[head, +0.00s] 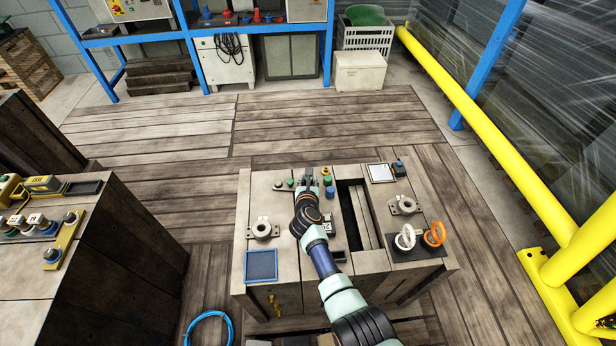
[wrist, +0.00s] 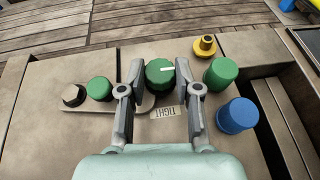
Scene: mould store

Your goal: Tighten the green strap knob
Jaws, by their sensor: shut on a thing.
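The green strap knob (wrist: 159,75) stands between the two fingers of my gripper (wrist: 160,84) in the wrist view. A small label that seems to read TIGHT (wrist: 164,112) lies just on the near side of the knob. In the head view my gripper (head: 308,180) is over the far part of the worktop, and the knob is hard to make out there.
Right of the knob stand a taller green knob (wrist: 221,73), a blue knob (wrist: 237,115) and a yellow fitting (wrist: 205,46). Left are a smaller green knob (wrist: 99,88) and a dark round one (wrist: 74,95). The worktop (head: 290,265) has a long slot to the right.

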